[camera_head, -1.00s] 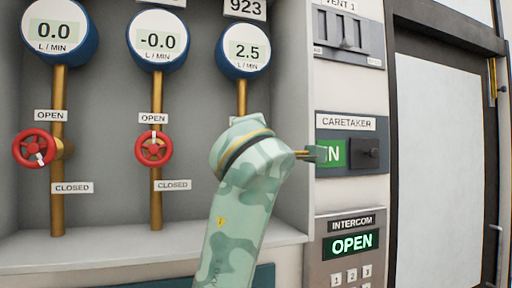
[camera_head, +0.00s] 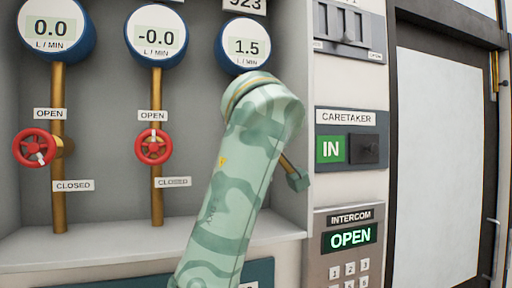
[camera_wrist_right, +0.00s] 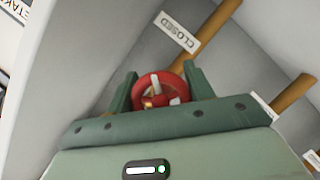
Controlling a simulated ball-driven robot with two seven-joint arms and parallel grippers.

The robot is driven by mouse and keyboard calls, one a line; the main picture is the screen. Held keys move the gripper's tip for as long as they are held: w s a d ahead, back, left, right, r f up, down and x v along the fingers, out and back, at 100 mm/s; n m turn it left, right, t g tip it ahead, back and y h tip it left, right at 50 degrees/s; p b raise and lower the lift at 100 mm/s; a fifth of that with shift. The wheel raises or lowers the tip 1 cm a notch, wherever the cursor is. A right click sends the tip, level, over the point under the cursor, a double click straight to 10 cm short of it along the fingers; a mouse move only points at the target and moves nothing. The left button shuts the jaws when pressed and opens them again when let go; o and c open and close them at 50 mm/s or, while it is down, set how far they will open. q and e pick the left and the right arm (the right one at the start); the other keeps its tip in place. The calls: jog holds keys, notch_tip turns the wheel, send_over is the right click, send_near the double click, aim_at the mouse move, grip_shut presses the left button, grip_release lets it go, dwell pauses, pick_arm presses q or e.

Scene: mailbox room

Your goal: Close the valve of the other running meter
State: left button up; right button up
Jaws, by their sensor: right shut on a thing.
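The right-hand meter (camera_head: 243,46) reads 1.5 L/MIN. Its valve and most of its pipe are hidden behind my right arm in the head view. In the right wrist view, my right gripper (camera_wrist_right: 160,72) is shut on the red valve wheel (camera_wrist_right: 161,88), with a finger on each side of it and a white mark on the wheel. A CLOSED label (camera_wrist_right: 179,33) is on the wall beyond the wheel. The left meter (camera_head: 51,30) reads 0.0 and the middle meter (camera_head: 156,35) reads -0.0. The left red wheel (camera_head: 35,148) and middle red wheel (camera_head: 153,147) are free. My left gripper is not in view.
The meters are in a grey recess with a ledge (camera_head: 130,258) below. To its right are a caretaker panel (camera_head: 352,139) showing IN, an intercom (camera_head: 349,238) showing OPEN, and a door (camera_head: 440,160). The recess's right side wall is close to my right arm.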

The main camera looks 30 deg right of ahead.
jog(key=shift+w+a+f+m+y, duration=0.15)
jog(key=shift+m+y, duration=0.3)
jog(key=shift+m, duration=0.25)
jog(key=shift+s+f+m+y, duration=0.1)
jog(key=shift+m+y, duration=0.35)
jog(key=shift+m, duration=0.25)
jog(key=o, duration=0.9)
jog(key=shift+o, duration=0.2)
jog(key=shift+r, duration=0.1)
